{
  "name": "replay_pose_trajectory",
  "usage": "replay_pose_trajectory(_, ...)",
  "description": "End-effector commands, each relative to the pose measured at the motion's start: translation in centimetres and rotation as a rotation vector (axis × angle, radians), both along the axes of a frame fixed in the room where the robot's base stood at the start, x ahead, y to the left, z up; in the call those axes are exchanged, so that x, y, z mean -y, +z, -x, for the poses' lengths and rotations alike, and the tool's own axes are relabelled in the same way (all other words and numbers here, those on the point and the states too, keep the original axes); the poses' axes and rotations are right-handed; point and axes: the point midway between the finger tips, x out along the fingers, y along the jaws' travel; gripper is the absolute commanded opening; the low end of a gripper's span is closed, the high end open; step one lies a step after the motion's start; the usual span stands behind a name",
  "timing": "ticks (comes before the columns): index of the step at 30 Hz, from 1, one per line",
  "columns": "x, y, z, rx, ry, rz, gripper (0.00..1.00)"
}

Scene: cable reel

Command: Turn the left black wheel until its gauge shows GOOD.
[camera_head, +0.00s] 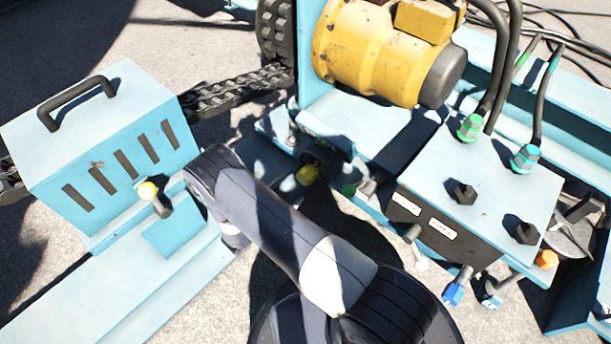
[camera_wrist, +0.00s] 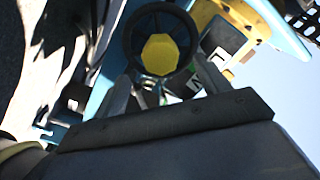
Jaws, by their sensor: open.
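In the wrist view a black wheel (camera_wrist: 128,38) with a yellow hub (camera_wrist: 160,54) is straight ahead of my gripper (camera_wrist: 165,82). My gripper is open, with one finger on each side below the hub, near the wheel's lower rim. I cannot tell whether the fingers touch the rim. In the head view a yellow hub (camera_head: 308,175) shows beside my arm, under the blue machine frame; it looks like the same one. My gripper is hidden behind my arm there. I cannot make out a gauge or its reading in either view.
A yellow motor (camera_head: 365,50) stands above the frame. Right of my arm is a blue box (camera_head: 480,170) with black knobs, hoses and white labels.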

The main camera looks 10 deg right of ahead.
Motion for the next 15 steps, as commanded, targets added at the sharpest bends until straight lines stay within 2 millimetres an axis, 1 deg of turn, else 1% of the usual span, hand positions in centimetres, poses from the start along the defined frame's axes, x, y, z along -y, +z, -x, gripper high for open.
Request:
replay_pose_trajectory(1,1.0,-0.2,-0.6,0.001,-0.005,-0.001,0.71)
replay_pose_trajectory(3,2.1,-0.2,-1.3,0.001,-0.006,-0.002,0.71)
replay_pose_trajectory(9,4.9,-0.2,-3.1,0.001,-0.005,-0.001,0.71)
replay_pose_trajectory(15,6.5,-0.1,-4.2,0.001,-0.004,-0.003,0.71)
